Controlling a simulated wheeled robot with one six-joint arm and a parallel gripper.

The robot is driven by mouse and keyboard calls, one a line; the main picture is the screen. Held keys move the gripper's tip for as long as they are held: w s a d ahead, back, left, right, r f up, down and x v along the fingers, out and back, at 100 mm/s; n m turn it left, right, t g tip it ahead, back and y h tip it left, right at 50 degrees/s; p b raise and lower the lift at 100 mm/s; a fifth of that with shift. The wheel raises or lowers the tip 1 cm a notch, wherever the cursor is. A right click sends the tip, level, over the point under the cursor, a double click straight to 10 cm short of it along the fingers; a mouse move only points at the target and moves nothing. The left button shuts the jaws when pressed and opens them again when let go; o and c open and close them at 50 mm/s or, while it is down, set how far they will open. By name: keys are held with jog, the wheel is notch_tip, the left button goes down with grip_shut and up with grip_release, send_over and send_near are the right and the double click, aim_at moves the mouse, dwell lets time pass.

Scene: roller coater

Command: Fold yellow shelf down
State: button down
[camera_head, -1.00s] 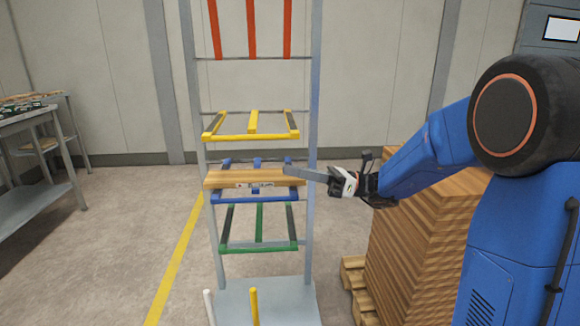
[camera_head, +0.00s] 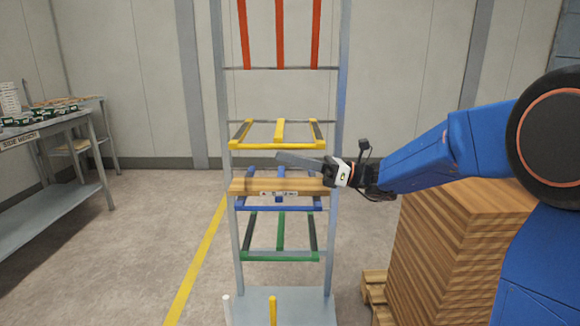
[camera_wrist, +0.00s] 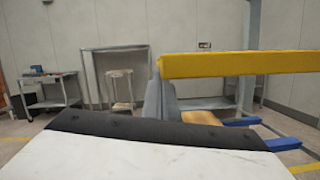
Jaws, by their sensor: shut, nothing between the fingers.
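The yellow shelf (camera_head: 278,146) juts out roughly level from the grey rack, below the raised red shelf (camera_head: 280,34). Its yellow front bar (camera_wrist: 240,64) crosses the right half of the wrist view. My gripper (camera_head: 280,158) is shut and empty, its long grey fingers pointing left. In the head view they lie just below the yellow front bar and above the board on the blue shelf. In the wrist view the grey fingers (camera_wrist: 160,98) reach beside the left end of the yellow bar. I cannot tell whether they touch it.
A wooden board (camera_head: 265,187) rests on the blue shelf (camera_head: 260,208) below. The green shelf (camera_head: 262,256) juts out lower. A stack of boards (camera_head: 440,255) stands right of the rack under my arm. A grey table (camera_head: 40,185) is at left. Floor left of the rack is clear.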

jog(key=shift+r, duration=0.1)
notch_tip(320, 180, up, 5)
jog(key=shift+f, duration=0.2)
dwell(0.4)
